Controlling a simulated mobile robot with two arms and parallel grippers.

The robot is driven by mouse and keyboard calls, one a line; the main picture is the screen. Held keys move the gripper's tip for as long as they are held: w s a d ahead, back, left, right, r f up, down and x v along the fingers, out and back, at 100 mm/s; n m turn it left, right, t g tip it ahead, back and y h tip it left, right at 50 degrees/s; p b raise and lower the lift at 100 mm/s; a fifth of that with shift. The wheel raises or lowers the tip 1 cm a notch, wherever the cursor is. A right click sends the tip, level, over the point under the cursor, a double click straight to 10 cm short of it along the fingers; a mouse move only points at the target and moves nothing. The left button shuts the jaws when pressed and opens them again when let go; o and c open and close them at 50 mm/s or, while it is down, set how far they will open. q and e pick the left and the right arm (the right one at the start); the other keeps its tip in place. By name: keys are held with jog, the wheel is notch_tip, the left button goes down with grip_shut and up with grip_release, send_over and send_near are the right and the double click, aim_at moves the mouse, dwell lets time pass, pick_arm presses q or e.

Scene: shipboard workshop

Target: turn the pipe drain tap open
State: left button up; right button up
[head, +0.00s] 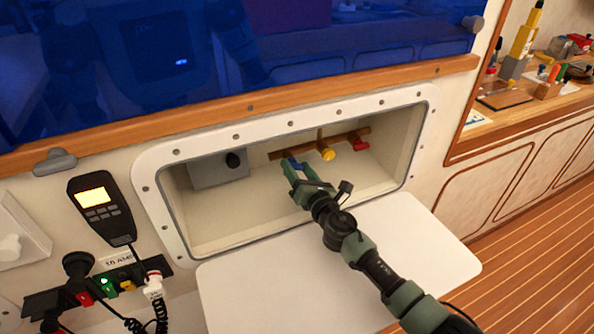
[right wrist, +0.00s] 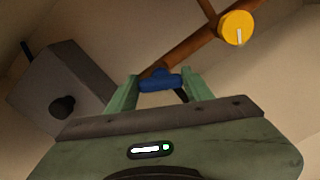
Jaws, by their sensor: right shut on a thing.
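A copper-brown pipe (head: 309,144) runs along the back of an open wall recess. It carries a blue tap (right wrist: 160,80), a yellow tap (head: 327,153) and a red tap (head: 361,146). No label shows which one is the drain tap. My right gripper (head: 294,169) reaches into the recess and is shut on the blue tap, with one green finger on each side of it in the right wrist view. The fingers partly hide the blue tap in the head view. The yellow tap stands clear to its right. My left gripper is not in view.
A grey box with a black knob (head: 233,159) sits left of the pipe in the recess. The recess's white frame (head: 147,170) surrounds my arm, and its lowered flap (head: 240,290) lies below. A corded handset (head: 99,207) hangs at the left.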

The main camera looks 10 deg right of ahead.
jog(key=m, duration=0.6)
jog(key=shift+f+m+b, duration=0.15)
jog(key=shift+m+b, duration=0.15)
jog(key=shift+b, duration=0.1)
jog(key=m, duration=0.5)
jog(key=shift+d, duration=0.1)
jog(key=shift+m, duration=0.3)
jog(key=shift+f, duration=0.1)
jog(key=o, duration=1.4)
jog(key=s, duration=0.2)
jog(key=s+d, duration=0.1)
jog(key=s, duration=0.4)
jog(key=shift+s+d, duration=0.3)
jog(key=shift+s, duration=0.05)
